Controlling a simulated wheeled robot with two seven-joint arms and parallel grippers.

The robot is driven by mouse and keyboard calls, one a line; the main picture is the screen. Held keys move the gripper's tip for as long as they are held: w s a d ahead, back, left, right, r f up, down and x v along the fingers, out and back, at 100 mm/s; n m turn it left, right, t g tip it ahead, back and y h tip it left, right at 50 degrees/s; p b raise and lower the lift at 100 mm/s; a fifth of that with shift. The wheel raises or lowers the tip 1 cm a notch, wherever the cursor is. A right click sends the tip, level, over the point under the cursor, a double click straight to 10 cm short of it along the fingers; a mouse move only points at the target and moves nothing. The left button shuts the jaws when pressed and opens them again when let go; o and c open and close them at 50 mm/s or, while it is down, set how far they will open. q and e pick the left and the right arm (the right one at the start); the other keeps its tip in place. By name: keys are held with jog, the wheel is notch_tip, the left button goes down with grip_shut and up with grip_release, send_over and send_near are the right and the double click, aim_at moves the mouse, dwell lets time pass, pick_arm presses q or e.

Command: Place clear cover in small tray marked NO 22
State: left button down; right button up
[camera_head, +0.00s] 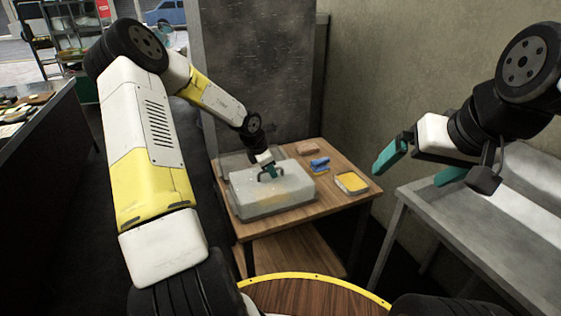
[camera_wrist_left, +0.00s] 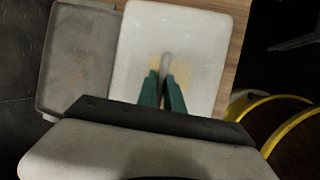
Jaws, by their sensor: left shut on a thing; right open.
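The clear cover (camera_head: 290,188), a whitish see-through box shape, sits on the small wooden table in the head view. A yellowish patch shows through it. My left gripper (camera_head: 268,173) is above its top, shut on its handle. In the left wrist view the cover (camera_wrist_left: 205,30) lies under my left gripper (camera_wrist_left: 164,84), whose green fingers close on the pale handle. A grey tray (camera_wrist_left: 78,55) lies beside the cover; its edge also shows behind the cover in the head view (camera_head: 233,161). I can read no NO 22 mark. My right gripper (camera_head: 420,167) is open and empty at the right.
On the wooden table (camera_head: 320,202) lie a pinkish block (camera_head: 307,148), a blue object (camera_head: 319,163) and a small container with yellow contents (camera_head: 351,183). A grey metal table (camera_head: 480,215) stands at the right. A tall grey panel (camera_head: 260,70) stands behind.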

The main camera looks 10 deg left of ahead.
pick_arm(q)
jog(key=c, duration=1.5)
grip_release()
jog(key=shift+f, duration=0.1)
